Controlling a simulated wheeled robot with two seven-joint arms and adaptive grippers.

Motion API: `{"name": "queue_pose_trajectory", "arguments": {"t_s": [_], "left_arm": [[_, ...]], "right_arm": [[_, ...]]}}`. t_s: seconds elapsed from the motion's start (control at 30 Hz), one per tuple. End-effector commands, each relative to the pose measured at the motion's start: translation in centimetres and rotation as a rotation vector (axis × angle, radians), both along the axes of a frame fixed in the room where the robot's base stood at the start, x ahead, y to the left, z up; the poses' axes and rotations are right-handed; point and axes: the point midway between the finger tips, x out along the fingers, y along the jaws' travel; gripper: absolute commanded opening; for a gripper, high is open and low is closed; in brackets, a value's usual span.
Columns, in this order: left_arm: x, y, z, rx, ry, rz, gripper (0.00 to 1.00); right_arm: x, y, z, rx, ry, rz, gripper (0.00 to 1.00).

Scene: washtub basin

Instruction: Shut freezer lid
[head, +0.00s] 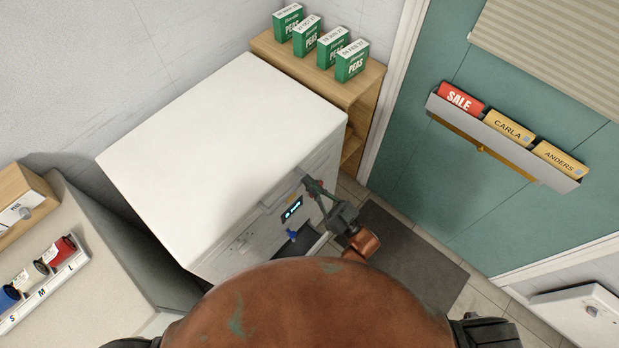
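The freezer is a white box (232,215) standing against the wall, seen from above. Its white lid (225,140) lies flat over the top, and I see no clear gap along the front edge. A bar handle (283,190) runs along the upper front. My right gripper (311,186) is at the front face, close to the right end of the handle. I cannot tell whether it touches the handle or whether its fingers are open. My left gripper is out of view.
A lit display (292,209) and a blue knob (292,236) are on the freezer front. A wooden shelf (270,45) with several green pea boxes stands behind. A counter (110,245) is at left. A dark mat (415,255) lies before the green door (420,140).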

Motion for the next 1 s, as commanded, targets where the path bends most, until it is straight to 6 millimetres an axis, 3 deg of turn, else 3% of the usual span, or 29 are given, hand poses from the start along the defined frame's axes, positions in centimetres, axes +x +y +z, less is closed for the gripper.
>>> {"name": "queue_pose_trajectory", "arguments": {"t_s": [0.03, 0.47, 0.67, 0.83, 0.9, 1.0], "left_arm": [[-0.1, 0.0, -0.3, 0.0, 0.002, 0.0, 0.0], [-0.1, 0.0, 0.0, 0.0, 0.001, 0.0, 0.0], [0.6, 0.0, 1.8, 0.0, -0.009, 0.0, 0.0], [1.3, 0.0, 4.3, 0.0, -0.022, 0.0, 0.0], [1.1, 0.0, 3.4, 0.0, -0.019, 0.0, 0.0], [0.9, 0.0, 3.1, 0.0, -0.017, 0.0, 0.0]], "right_arm": [[-0.1, -0.1, -2.2, -0.023, 0.035, -0.003, 0.0], [-0.4, -0.1, -2.3, -0.028, 0.04, -0.001, 0.0], [-0.5, -0.3, 0.4, -0.02, 0.027, 0.001, 0.0], [-0.8, -0.5, 4.4, -0.004, 0.001, 0.004, 0.0], [-2.0, -1.8, 2.2, -0.008, 0.009, 0.003, 0.0], [-3.4, -3.2, 1.1, -0.006, 0.007, 0.004, 0.0]]}}
